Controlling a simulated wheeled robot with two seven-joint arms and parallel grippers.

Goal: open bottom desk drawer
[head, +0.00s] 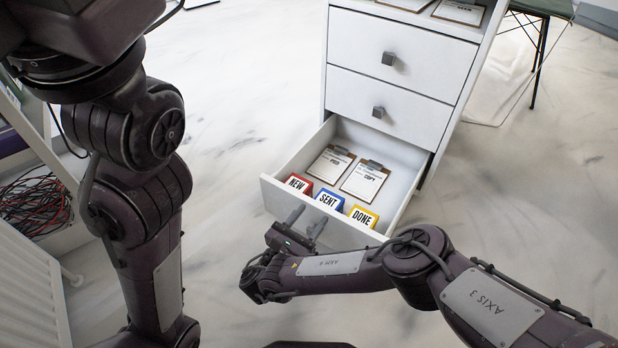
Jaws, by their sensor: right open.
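The white desk (398,18) stands at the upper right with three drawers in a column. The bottom drawer (408,212) is pulled well out, and its inside shows. Two clipboards and the red NEW, blue SENT and yellow DONE blocks are in it. The two drawers above, the middle one (420,112) and the top one (435,68), are shut, each with a grey square knob. My right gripper (305,218) is open at the front face of the bottom drawer, its fingers pointing up toward it. The bottom drawer's knob is hidden. My left arm shows at the left, but its gripper is not visible.
Clipboards (458,11) lie on the desk top. A dark-legged chair (541,55) stands behind the desk at the right. Tangled red and black cables (35,203) lie at the far left beside a white slatted frame. The pale marbled floor left of the desk is clear.

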